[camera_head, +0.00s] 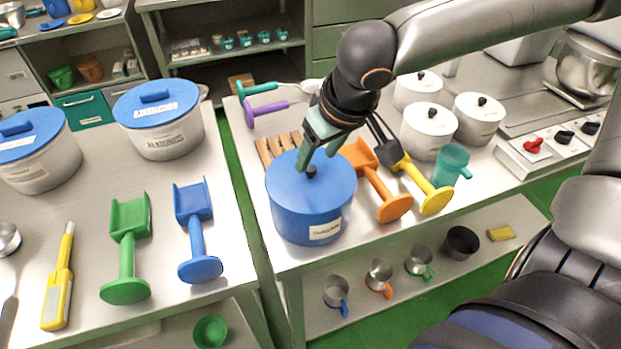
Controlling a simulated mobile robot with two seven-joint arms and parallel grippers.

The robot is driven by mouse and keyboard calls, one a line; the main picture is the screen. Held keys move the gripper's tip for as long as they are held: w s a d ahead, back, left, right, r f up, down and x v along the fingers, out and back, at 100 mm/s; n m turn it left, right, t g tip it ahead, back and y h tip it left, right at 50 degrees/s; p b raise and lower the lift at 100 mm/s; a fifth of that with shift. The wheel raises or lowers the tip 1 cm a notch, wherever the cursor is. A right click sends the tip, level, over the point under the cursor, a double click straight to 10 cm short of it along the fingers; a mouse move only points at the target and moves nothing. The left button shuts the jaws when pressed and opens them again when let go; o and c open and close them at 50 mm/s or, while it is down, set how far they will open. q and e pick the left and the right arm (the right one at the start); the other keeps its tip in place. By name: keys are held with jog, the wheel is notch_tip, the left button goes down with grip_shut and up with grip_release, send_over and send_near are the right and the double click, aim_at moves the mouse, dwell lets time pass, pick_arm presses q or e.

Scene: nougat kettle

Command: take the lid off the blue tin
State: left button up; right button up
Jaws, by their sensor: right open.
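The blue tin (300,224) stands near the left front corner of the right-hand table, with a pale label on its front. Its blue lid (285,182) sits on top and has a small dark knob (311,172) in the middle. My right gripper (317,158) is above the lid, pointing down, with its greenish fingers open around or just above the knob. I cannot tell whether the fingers touch it. My left gripper is not in view.
An orange scoop (375,184) and a yellow scoop (420,182) lie close right of the tin, with a teal mug (451,165) beyond. White lidded pots (428,132) stand behind. A gap separates the left table (160,235), which holds green and blue scoops.

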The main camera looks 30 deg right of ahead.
aim_at(312, 168)
jog(key=x, duration=0.5)
jog(key=shift+w+d+b, duration=0.15)
jog(key=shift+d+b, duration=0.1)
jog(key=shift+b, duration=0.1)
jog(key=shift+c, duration=0.2)
grip_shut()
